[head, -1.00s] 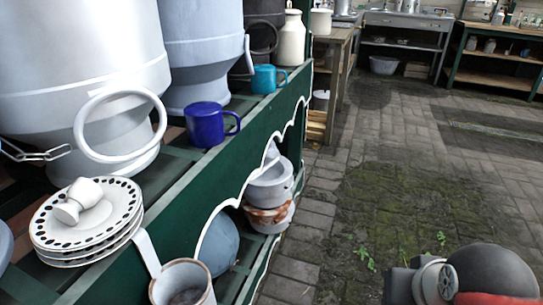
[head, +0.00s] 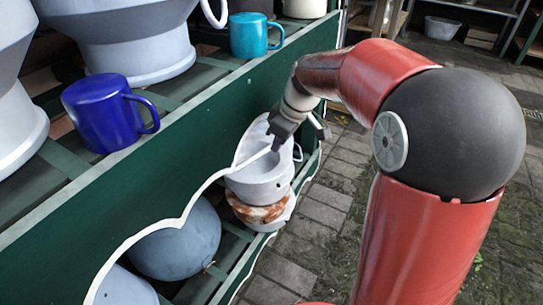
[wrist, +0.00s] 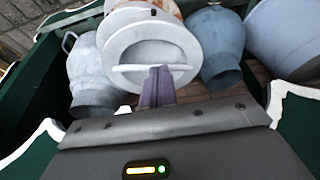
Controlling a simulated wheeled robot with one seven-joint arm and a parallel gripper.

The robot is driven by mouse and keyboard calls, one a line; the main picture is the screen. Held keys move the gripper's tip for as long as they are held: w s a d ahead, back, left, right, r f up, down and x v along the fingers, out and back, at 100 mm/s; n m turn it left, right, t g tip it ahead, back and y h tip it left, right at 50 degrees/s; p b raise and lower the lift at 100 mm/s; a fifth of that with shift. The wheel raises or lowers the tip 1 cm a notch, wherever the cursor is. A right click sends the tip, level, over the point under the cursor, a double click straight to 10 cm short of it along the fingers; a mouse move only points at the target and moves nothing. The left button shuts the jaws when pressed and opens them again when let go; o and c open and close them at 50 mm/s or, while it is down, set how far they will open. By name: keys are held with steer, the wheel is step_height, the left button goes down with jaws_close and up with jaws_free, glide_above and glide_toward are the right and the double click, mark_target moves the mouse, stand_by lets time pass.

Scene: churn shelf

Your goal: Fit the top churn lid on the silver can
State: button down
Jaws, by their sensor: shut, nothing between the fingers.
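The top churn lid (head: 262,178) is a round grey-white piece on a stack on the lower shelf, with a rusty-brown piece under it. In the wrist view the lid (wrist: 150,50) faces me, with a white bar handle (wrist: 135,68) across it. My gripper (head: 279,147) is shut and empty above the stack; in the wrist view its fingertips (wrist: 156,70) overlap the bar, and I cannot tell whether they touch it. What seems to be the silver can (head: 14,120) stands on the upper shelf at the left edge, mostly cut off; its mouth is out of view.
The green shelf front (head: 120,185) with its scalloped white edge lies between upper and lower levels. A blue mug (head: 105,115), a teal mug (head: 250,35) and another can (head: 130,40) stand above. Paving on the right is open.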

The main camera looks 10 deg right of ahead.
mark_target(285, 171)
steer(key=b+x, duration=0.1)
steer(key=x, duration=0.8)
steer(key=shift+f, duration=0.15)
steer(key=s+d+b, duration=0.1)
steer(key=d, duration=0.1)
steer(key=s+d+b, duration=0.1)
steer(key=s+d, duration=0.1)
steer(key=shift+s+f, duration=0.1)
steer(key=shift+s+d, duration=0.25)
steer(key=shift+d, duration=0.05)
steer(key=shift+r, duration=0.25)
